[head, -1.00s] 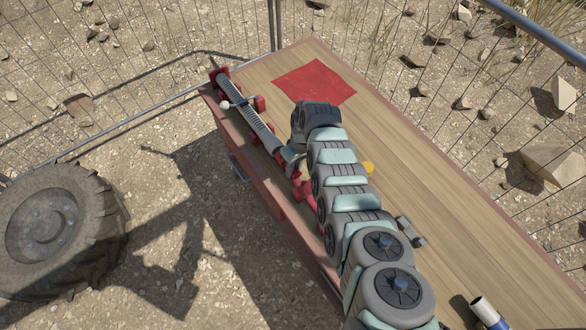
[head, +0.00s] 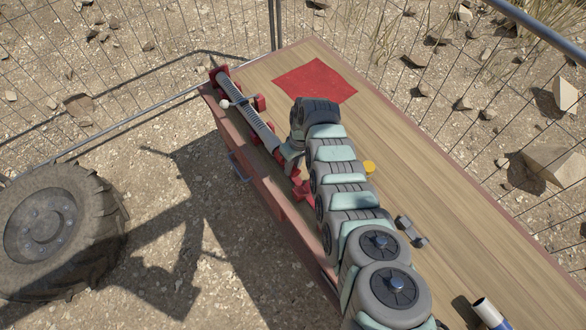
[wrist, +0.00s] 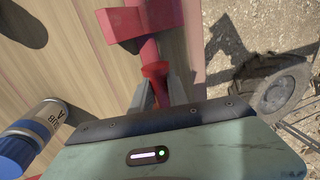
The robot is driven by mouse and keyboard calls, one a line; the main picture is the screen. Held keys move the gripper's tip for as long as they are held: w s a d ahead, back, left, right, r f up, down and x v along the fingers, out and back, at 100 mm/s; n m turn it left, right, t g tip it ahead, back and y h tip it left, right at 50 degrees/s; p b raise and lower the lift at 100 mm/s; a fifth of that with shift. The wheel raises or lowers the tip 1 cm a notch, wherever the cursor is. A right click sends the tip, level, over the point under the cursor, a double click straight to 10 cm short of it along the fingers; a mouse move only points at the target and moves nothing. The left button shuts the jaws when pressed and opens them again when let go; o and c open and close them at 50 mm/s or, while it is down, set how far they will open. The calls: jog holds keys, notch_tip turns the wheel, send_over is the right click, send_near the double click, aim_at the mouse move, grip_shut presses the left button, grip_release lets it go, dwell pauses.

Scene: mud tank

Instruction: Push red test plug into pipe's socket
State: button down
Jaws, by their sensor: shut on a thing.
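The grey ribbed pipe (head: 262,131) lies in red supports along the left edge of the wooden deck. Its near end meets my gripper (head: 289,158), which my wrist partly covers. In the wrist view my gripper (wrist: 157,88) has its two fingers on either side of the flanged red test plug (wrist: 154,69). It is shut on the plug. A red shaft runs up from the plug past a red block (wrist: 120,25). Red parts (head: 303,188) also show beside my arm in the head view. The socket is hidden, so the plug's contact with it cannot be told.
A blue-capped bottle (wrist: 35,132) lies left of my gripper in the wrist view. The deck holds a red square (head: 315,80), a yellow round thing (head: 369,167), a grey dumbbell-shaped part (head: 411,231) and a blue-and-white cylinder (head: 489,312). A wire fence surrounds it.

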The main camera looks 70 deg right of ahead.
jog(key=shift+w+d+b, duration=0.6)
jog(key=shift+w+b, duration=0.35)
jog(key=shift+b, duration=1.3)
jog(key=shift+w+d+b, duration=0.55)
jog(key=shift+w+b, duration=0.4)
jog(key=shift+b, duration=1.3)
jog(key=c, duration=1.2)
grip_release()
jog(key=r, duration=0.3)
jog(key=d+r, duration=0.1)
jog(key=r, duration=0.3)
jog(key=s+d+r+p, duration=0.1)
jog(key=r, duration=0.2)
jog(key=shift+r, duration=0.35)
jog(key=shift+a, duration=0.1)
